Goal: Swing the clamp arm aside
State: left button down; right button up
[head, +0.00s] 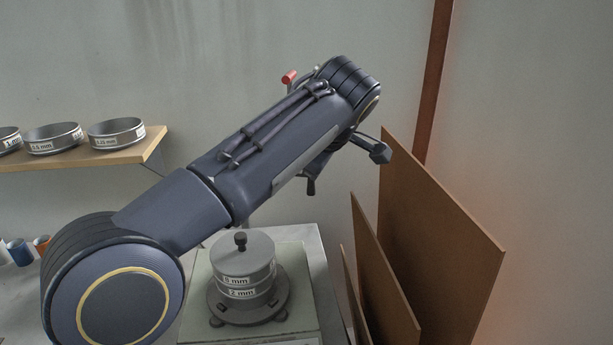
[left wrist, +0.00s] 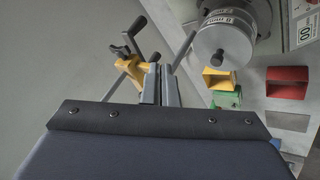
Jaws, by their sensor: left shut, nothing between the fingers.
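In the left wrist view my left gripper (left wrist: 160,78) is shut and empty. Its fingertips are close to a yellow clamp piece (left wrist: 128,70) with dark knobbed handles and grey bars; I cannot tell whether they touch. Which bar is the clamp arm is unclear. The round sieve stack (left wrist: 222,42) is at the upper right, apart from the fingers. In the head view the stack (head: 243,262), with a black knob on its lid, stands upright on its base. My left arm crosses above it and hides most of what is behind. A red-tipped handle (head: 289,76) shows beyond the arm.
Brown boards (head: 435,240) lean at the right of the bench. A wooden shelf (head: 90,158) with several sieves is on the left wall. In the left wrist view a yellow bin (left wrist: 218,80), a red bin (left wrist: 287,82) and a green one (left wrist: 226,99) lie right of the gripper.

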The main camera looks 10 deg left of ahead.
pick_arm(q)
jog(key=v, duration=0.3)
jog(key=shift+d+r, duration=0.1)
jog(key=shift+d, duration=0.1)
jog(key=shift+w, duration=0.1)
